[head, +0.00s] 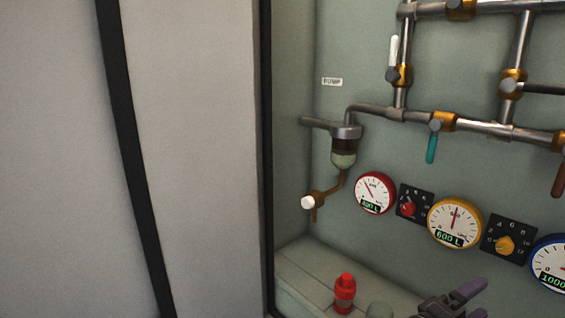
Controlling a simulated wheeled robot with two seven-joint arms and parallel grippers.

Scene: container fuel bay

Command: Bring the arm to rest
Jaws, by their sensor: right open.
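My right gripper (462,293) shows at the bottom edge of the head view, right of centre. It is dark with purplish fingers, open, and I see nothing between the fingers. Only its upper part shows; the rest of the arm is cut off by the frame. It appears in front of the bay's back wall, below the yellow-rimmed gauge (455,222). My left gripper is not in view.
A red capped fitting (345,291) stands on the ledge (310,278) left of the gripper. Steel pipes (375,110) with several valve handles, a filter bowl (344,148), gauges and dials line the back wall. A pale panel (190,150) fills the left.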

